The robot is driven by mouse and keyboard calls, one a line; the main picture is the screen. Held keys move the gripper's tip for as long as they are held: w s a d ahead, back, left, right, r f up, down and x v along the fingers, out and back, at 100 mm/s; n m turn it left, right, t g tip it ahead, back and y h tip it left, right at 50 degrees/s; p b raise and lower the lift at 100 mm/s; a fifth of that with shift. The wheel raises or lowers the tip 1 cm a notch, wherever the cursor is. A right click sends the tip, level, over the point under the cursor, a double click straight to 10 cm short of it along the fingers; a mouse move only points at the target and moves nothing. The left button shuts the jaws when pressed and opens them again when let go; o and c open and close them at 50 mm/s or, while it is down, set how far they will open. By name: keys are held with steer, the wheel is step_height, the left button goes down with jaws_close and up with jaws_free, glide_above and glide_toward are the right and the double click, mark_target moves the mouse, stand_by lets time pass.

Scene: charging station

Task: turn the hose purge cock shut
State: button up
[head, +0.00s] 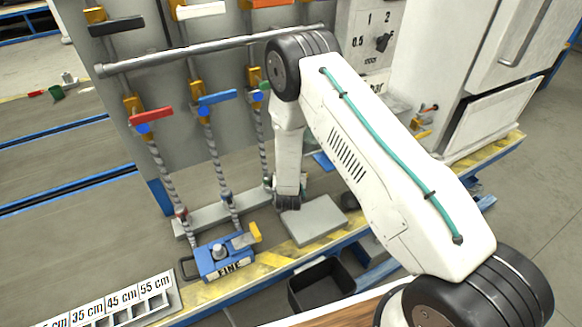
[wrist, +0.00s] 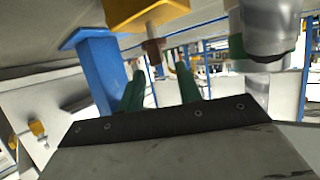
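Several hoses hang from lever valves on the grey panel: a red lever (head: 152,115), a blue lever (head: 217,98) and a green handle (head: 265,87) partly behind my arm. Small fittings, one of them red (head: 181,212), sit at the hoses' lower ends. I cannot tell which part is the purge cock. In the wrist view, my gripper (wrist: 159,70) has two green fingers apart with nothing between them. A yellow body (wrist: 150,12) with a brown stem (wrist: 153,50) is just beyond the fingertips. Contact is not visible. In the head view my arm hides the gripper.
A grey plate (head: 314,220) lies beside my wrist. A grey bar (head: 190,52) crosses the panel. A blue post (wrist: 97,70) stands close left of the fingers.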

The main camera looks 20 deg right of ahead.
steer(key=v, duration=0.2)
steer(key=shift+s+a+r, duration=0.1)
steer(key=shift+s+r, duration=0.05)
steer(key=shift+s, duration=0.1)
steer(key=shift+c, duration=0.3)
